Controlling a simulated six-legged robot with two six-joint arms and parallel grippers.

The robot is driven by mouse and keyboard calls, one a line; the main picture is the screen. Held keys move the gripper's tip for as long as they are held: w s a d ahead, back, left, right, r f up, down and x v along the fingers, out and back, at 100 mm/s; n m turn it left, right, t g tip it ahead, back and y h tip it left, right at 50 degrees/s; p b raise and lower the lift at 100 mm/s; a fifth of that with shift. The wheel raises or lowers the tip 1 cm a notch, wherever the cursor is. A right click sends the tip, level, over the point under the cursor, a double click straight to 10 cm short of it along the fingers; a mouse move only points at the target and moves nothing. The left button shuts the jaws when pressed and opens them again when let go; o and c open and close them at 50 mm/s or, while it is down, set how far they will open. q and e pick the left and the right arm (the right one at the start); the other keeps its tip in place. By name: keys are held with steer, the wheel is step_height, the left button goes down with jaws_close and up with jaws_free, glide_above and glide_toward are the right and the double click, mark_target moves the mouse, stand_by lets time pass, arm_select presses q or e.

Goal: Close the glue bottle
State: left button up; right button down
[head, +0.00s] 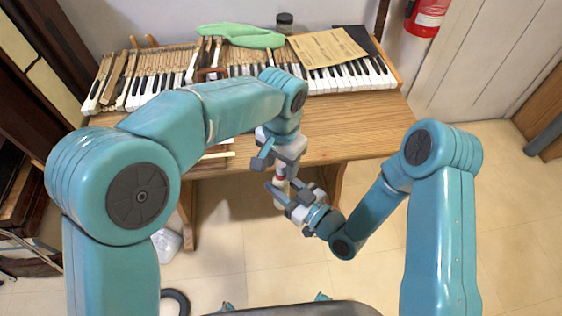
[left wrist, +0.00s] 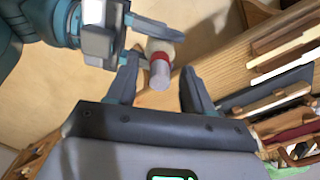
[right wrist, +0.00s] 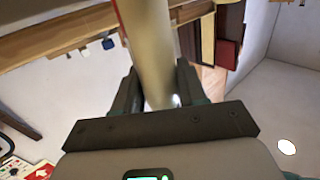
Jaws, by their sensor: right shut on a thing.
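The glue bottle (head: 279,189) is pale with a red band near its top and a greyish-pink tip. It is held in the air in front of the table. My right gripper (head: 285,197) is shut on its body; the right wrist view shows the pale body (right wrist: 150,50) between the fingers. My left gripper (head: 272,170) is just above the bottle. In the left wrist view my left gripper (left wrist: 160,82) is open, with the bottle's tip (left wrist: 160,74) between its fingertips and a gap on each side. I cannot make out a separate cap.
The wooden table (head: 350,127) carries a piano keyboard (head: 160,85), a green cloth-like piece (head: 240,36), a paper sheet (head: 327,48) and a dark-lidded jar (head: 285,22). A fire extinguisher (head: 427,16) hangs at the back right. The table's right front is clear.

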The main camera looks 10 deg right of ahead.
arm_select(q)
step_height(320, 180, up, 12)
stand_by(0.6)
stand_by(0.5)
steer(key=s+a+f+n+h, duration=0.1)
steer(key=a+f, duration=0.2)
steer(key=f, duration=0.6)
steer(key=s+a+f+n+g+h, duration=0.15)
steer(key=a+f, duration=0.25)
steer(key=f, duration=0.5)
steer(key=s+a+f+n, duration=0.1)
steer(key=a+f+n, duration=0.15)
steer(key=f, duration=0.55)
steer(key=s+a+f+n+t, duration=0.1)
steer(key=s+a+f+n, duration=0.1)
steer(key=s+f, duration=0.4)
steer(key=s+a+f+n+t+h, duration=0.1)
steer(key=s+a+f+n, duration=0.2)
steer(key=s+f, duration=0.3)
steer(key=s+a, duration=0.1)
steer(key=s, duration=0.2)
steer(key=shift+a+n, duration=0.3)
steer(key=shift+a, duration=0.1)
steer(key=shift+h, duration=0.25)
